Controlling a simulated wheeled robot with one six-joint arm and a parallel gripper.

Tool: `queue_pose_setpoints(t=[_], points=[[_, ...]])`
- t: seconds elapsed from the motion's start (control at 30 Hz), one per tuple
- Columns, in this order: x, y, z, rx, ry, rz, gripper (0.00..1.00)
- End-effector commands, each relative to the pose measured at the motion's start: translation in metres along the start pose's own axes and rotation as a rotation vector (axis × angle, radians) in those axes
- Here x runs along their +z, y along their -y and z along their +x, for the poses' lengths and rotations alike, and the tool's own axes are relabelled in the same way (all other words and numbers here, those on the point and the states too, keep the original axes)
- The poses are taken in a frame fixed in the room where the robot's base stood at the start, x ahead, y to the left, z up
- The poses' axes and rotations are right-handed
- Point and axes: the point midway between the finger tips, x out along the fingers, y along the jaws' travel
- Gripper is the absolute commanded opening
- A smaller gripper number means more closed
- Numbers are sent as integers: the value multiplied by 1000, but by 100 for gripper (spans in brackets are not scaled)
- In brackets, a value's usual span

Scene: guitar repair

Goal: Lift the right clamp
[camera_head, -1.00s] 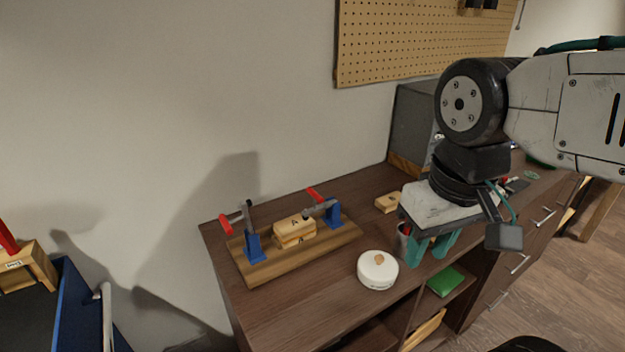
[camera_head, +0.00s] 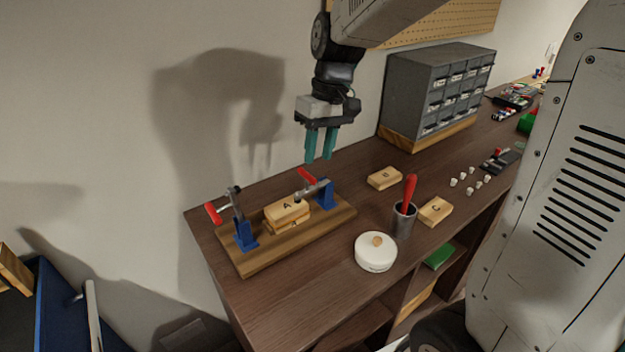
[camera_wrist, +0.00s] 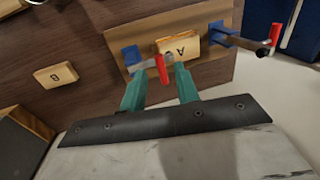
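The right clamp (camera_head: 324,190) has a blue base and a red-tipped handle, and it stands at the right end of a wooden board (camera_head: 259,260). Its arm lies low, reaching left toward block A (camera_head: 287,209). In the wrist view the right clamp's red handle (camera_wrist: 160,68) shows between the fingertips, farther off. The left clamp (camera_head: 239,222) has its arm raised, with a red handle to the left. My gripper (camera_head: 319,160) points down above the right clamp, apart from it. Its teal fingers are parted with nothing between them; they also show in the wrist view (camera_wrist: 158,85).
Block B (camera_head: 384,178), block C (camera_head: 435,211), a cup (camera_head: 403,221) with a red-handled tool and a white lidded pot (camera_head: 375,252) stand right of the board. A grey drawer cabinet (camera_head: 420,88) stands behind. Bare tabletop lies in front of the board.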

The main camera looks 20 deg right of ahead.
Motion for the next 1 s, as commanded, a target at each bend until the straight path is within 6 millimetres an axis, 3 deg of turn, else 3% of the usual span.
queue_pose_setpoints(t=[0.17, 0.6, 1.0], points=[[-10, -4, 13, -10, 5, -6, 31], [-9, -4, 75, -10, 6, -4, 31], [-9, -4, 84, -9, 4, -4, 28]])
